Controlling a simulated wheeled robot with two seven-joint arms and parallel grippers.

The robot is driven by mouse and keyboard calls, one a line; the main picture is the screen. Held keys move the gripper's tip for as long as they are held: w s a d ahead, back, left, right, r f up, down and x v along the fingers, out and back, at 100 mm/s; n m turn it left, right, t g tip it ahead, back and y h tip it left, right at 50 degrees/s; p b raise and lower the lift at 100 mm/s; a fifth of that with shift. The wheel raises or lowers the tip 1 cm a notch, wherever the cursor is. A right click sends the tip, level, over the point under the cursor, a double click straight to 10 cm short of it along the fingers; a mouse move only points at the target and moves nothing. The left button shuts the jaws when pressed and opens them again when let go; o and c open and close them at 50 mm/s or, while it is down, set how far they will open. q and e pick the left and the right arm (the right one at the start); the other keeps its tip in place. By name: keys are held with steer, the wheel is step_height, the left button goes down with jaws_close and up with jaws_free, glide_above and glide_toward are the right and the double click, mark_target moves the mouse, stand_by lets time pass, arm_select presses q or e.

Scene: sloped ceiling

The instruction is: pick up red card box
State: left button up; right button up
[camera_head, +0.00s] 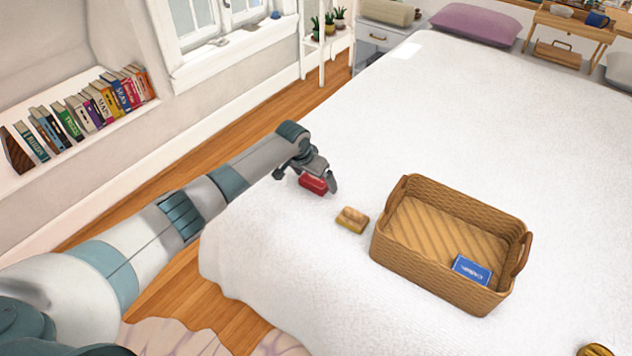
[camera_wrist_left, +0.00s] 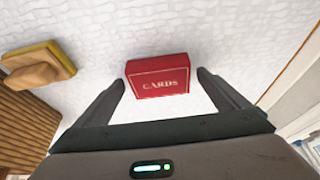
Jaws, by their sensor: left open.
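The red card box (camera_head: 313,184) lies on the white bed near its left edge. In the left wrist view the red card box (camera_wrist_left: 158,76) shows the word CARDS and lies between and just ahead of the two fingertips. My left gripper (camera_head: 306,179) is open above the box, with one finger on each side of it. In the left wrist view my left gripper (camera_wrist_left: 162,80) has a gap between each finger and the box. The gripper partly covers the box in the head view. My right gripper is not in view.
A yellow-and-brown block (camera_head: 352,219) lies right of the red box; it also shows in the left wrist view (camera_wrist_left: 38,66). A wicker basket (camera_head: 394,245) holding a blue box (camera_head: 471,270) stands further right. The bed's far part is clear.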

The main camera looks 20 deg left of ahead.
mark_target(318, 180)
arm_select(q)
steer(key=c, duration=1.2)
steer(key=shift+c, duration=0.2)
steer(key=shift+r, duration=0.1)
steer(key=shift+r, duration=0.5)
steer(key=r, duration=0.1)
steer(key=d+r+b, duration=0.1)
steer(key=r, duration=0.1)
steer(key=shift+r, duration=0.15)
steer(key=s+d+r+b, duration=0.1)
steer(key=d+r+b, duration=0.1)
steer(key=d+r, duration=0.4)
steer(key=d, duration=0.4)
steer(key=shift+d+r, duration=0.25)
steer(key=shift+d, duration=0.05)
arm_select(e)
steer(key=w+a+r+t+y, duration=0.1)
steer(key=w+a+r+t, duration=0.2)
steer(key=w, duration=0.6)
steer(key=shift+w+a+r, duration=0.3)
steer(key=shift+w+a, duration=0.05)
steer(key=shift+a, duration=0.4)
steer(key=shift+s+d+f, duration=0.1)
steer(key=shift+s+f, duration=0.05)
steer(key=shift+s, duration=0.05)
